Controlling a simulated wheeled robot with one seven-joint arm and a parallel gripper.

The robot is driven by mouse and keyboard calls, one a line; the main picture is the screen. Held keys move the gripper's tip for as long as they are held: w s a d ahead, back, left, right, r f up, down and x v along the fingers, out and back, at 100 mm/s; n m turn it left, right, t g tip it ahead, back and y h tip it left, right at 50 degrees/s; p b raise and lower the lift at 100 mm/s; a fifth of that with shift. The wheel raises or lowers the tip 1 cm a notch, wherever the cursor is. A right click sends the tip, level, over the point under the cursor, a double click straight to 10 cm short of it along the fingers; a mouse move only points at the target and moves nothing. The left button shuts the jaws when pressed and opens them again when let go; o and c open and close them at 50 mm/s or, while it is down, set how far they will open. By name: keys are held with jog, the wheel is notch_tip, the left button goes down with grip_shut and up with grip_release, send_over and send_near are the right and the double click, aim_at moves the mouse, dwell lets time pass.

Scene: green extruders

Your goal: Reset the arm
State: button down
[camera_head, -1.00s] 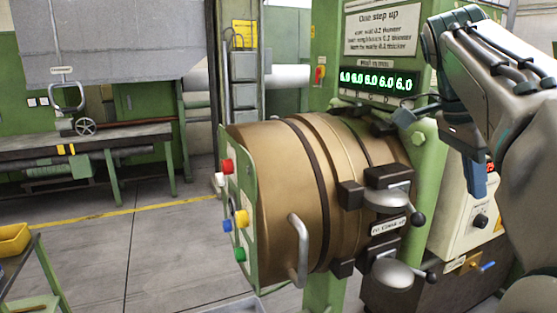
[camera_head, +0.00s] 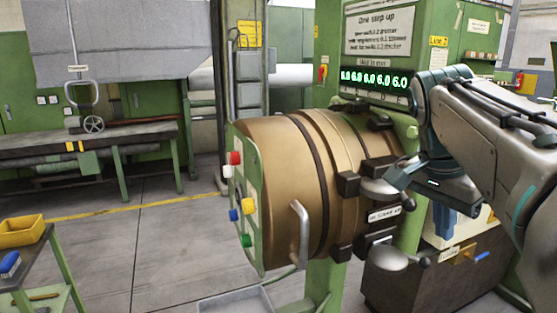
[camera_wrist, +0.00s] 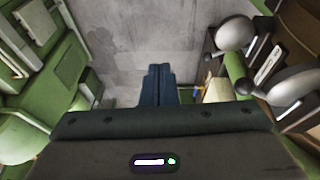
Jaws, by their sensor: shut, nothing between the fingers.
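My gripper (camera_head: 440,222) hangs fingers down at the right of the head view, in front of the green machine and right of the bronze drum (camera_head: 285,190). It is shut and empty. In the wrist view my gripper (camera_wrist: 158,70) shows as two blue fingers pressed together, with grey floor beyond them. My gripper is close to the drum's clamps with grey ball-ended handles (camera_head: 380,193); whether it touches them cannot be told. My arm reaches in from the right edge.
The clamp handles (camera_wrist: 236,34) are at the right of the wrist view. The drum's button panel (camera_head: 243,200) faces left. A yellow bin (camera_head: 20,231) stands on a cart at lower left. A workbench (camera_head: 90,145) is behind. The floor (camera_head: 150,240) between is clear.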

jog(key=s+a+f+n+y, duration=0.1)
jog(key=s+a+f+n, duration=0.1)
jog(key=f, duration=0.5)
jog(key=s+a+f+n+t+y, duration=0.1)
jog(key=s+a+f+n, duration=0.2)
jog(key=a+f+n, duration=0.2)
jog(key=s+a+f+n+t+y, duration=0.1)
jog(key=s+a+f+n, duration=0.2)
jog(key=f+n, duration=0.3)
notch_tip(320, 180, down, 4)
jog(key=shift+a+r, duration=0.25)
jog(key=shift+a, duration=0.3)
